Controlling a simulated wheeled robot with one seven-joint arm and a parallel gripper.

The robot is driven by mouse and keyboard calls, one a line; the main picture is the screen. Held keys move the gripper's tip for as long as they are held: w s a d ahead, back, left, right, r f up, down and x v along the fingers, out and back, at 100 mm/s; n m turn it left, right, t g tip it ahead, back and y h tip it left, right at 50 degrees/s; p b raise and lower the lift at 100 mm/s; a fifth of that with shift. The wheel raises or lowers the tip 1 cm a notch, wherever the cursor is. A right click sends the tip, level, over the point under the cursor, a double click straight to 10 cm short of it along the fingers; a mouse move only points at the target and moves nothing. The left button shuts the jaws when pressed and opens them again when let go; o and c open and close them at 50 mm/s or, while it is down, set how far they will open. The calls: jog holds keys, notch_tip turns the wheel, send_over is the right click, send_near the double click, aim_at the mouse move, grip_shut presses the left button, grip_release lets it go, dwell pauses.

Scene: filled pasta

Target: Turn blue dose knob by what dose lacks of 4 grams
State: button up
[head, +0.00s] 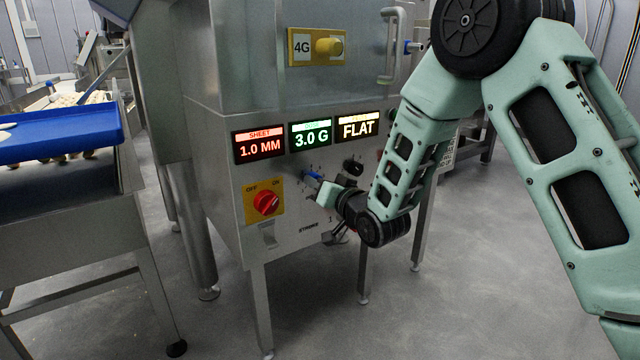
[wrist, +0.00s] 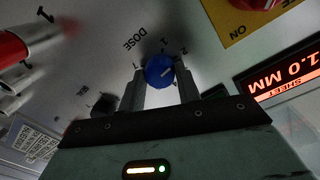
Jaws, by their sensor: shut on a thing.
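The blue dose knob (head: 311,177) is on the steel machine's front panel, below the green display (head: 311,135) reading 3.0 G. In the wrist view the knob (wrist: 159,70) sits between my two fingers, with a pale pointer line on its face. The word DOSE and scale marks with small numbers are printed around it. My gripper (head: 321,184) is shut on the knob; it also shows in the wrist view (wrist: 160,84). A yellow plate (head: 317,47) higher on the machine carries a 4G label and a yellow knob.
A red display (head: 259,145) reads SHEET 1.0 MM and a yellow-lettered one (head: 357,127) reads FLAT. A red switch (head: 266,203) on a yellow plate is left of the blue knob. A black knob (head: 353,166) is at its right. A blue tray (head: 60,135) stands at left.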

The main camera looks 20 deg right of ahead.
jog(key=shift+m, duration=0.5)
jog(key=o, duration=1)
jog(key=p+v, duration=0.2)
jog(key=v, duration=0.2)
jog(key=p+v, duration=0.2)
jog(key=v, duration=0.2)
jog(key=p+v, duration=0.2)
jog(key=v, duration=0.2)
jog(key=shift+r+p, duration=0.3)
jog(key=shift+p, duration=0.1)
jog(key=shift+s+p, duration=0.15)
jog(key=shift+p, duration=0.45)
